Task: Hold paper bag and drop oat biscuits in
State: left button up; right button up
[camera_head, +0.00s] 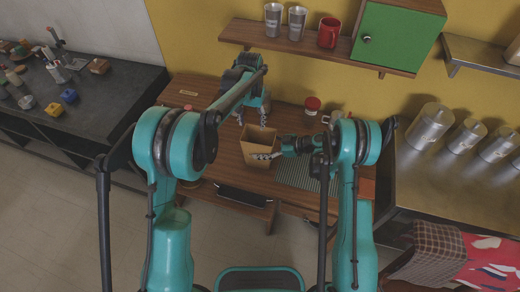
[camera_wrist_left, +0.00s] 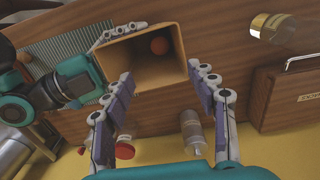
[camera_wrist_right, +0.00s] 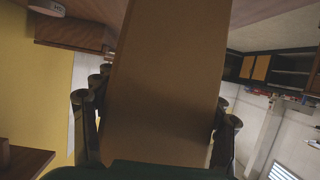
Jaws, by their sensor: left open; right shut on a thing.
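The paper bag (camera_head: 259,137) is brown and open at the top, above the wooden table. My right gripper (camera_head: 264,156) is shut on the bag's side; in the right wrist view the bag (camera_wrist_right: 165,80) fills the middle between the fingers. My left gripper (camera_head: 254,117) is open and empty, behind the bag in the head view; its fingers (camera_wrist_left: 162,78) point towards the bag's mouth in the left wrist view. No other biscuit can be made out.
A gold-lidded glass jar (camera_wrist_left: 268,27) and a wooden box (camera_wrist_left: 290,97) stand on the table. A clear bottle (camera_wrist_left: 193,131) and a red-lidded jar (camera_head: 312,104) are near the yellow wall. A grey ribbed mat (camera_head: 298,176) lies right of the bag. A shelf (camera_head: 262,35) hangs above.

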pick_arm(q)
notch_tip(320, 180, up, 12)
jog(key=shift+f, duration=0.25)
pick_arm(e)
jog(key=o, duration=1.2)
jog(key=v, duration=1.2)
jog(key=shift+r, duration=0.1)
